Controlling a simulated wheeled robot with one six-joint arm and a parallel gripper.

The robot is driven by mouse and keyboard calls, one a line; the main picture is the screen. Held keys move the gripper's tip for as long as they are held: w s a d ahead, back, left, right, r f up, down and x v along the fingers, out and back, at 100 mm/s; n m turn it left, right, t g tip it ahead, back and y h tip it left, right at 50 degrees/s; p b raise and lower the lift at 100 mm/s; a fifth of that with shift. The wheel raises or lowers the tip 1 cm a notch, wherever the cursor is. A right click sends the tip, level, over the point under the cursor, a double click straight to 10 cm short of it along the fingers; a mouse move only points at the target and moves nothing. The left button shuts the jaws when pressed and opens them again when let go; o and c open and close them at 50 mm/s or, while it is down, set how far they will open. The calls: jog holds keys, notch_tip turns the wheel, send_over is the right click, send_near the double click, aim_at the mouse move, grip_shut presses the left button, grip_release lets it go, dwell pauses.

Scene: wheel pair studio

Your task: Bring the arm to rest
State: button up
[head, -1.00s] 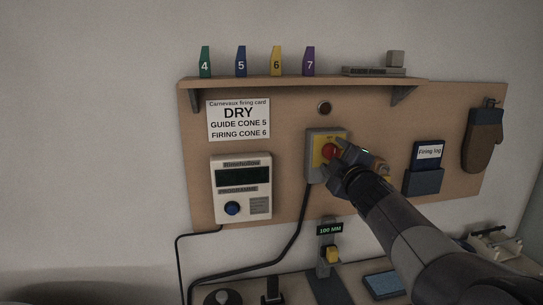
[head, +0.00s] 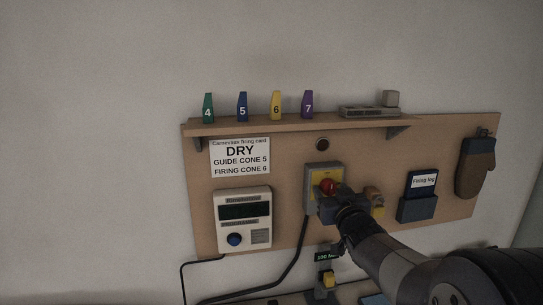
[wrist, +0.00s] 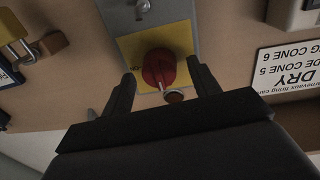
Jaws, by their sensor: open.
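My gripper (head: 342,203) is in front of the grey switch box with a yellow plate (head: 315,178) on the wall board. In the wrist view my gripper (wrist: 161,72) is open. Its two dark fingers stand apart, one on each side of the red knob (wrist: 158,68), with visible gaps and nothing held. The red knob (head: 327,186) also shows in the head view, just up and left of the gripper. Its lower right is partly hidden there. My arm reaches in from the lower right.
The board holds a controller (head: 243,220) at left, a firing card (head: 240,157), a firing log holder (head: 418,207) and a hanging mitt (head: 476,166). A shelf (head: 290,124) with numbered cones runs above. A brass padlock (wrist: 15,48) is near the gripper. Bare wall lies above the shelf.

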jog(key=shift+r+m+p, duration=0.1)
jog(key=shift+m+p, duration=1.1)
jog(key=shift+p, duration=0.15)
